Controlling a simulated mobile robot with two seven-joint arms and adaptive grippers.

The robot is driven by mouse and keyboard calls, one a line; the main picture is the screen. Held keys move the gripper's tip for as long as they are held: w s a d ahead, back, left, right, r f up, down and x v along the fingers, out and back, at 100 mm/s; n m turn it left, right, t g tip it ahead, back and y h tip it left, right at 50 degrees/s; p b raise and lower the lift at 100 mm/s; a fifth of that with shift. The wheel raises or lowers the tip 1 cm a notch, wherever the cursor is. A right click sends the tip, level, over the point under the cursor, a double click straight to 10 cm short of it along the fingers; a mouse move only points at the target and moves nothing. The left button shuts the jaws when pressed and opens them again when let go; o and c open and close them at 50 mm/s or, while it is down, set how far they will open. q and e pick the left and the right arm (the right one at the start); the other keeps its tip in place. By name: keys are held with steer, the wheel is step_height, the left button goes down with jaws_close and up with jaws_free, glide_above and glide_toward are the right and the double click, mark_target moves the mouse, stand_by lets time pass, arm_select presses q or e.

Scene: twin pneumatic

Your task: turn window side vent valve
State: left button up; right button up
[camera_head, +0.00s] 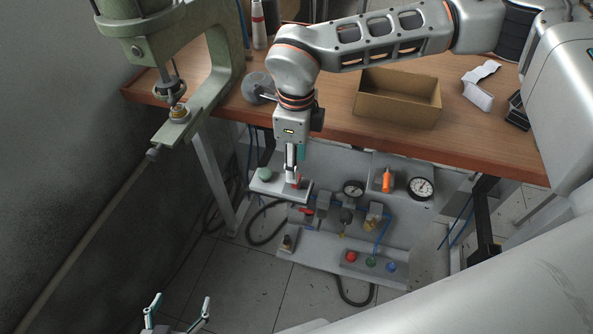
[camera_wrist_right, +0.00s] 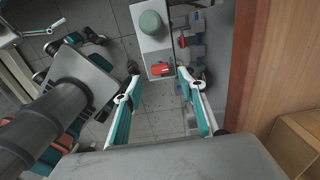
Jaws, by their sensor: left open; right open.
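A light grey block with a green dome (camera_head: 265,174) and a small red handle (camera_head: 297,184) sits below the table edge; the red handle also shows in the right wrist view (camera_wrist_right: 160,69). My right gripper (camera_wrist_right: 158,80) is open, pointing down, with the red handle between and beyond its fingertips; contact cannot be told. A second red handle (camera_head: 306,211) is on the pneumatic panel (camera_head: 300,247) beside the block. Which valve is on the window side cannot be told. My left gripper (camera_head: 181,302) is open and empty low at the left, away from the panel.
The wooden table (camera_head: 340,125) overhangs the panel and carries an open cardboard box (camera_head: 398,110). A green press (camera_head: 185,60) stands at its left end. Gauges (camera_head: 421,188), blue hoses and coloured buttons (camera_head: 371,262) are on the panel. The floor at left is mostly free.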

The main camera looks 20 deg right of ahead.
step_height(320, 180, up, 7)
steer(key=shift+r, duration=0.15)
stand_by(0.6)
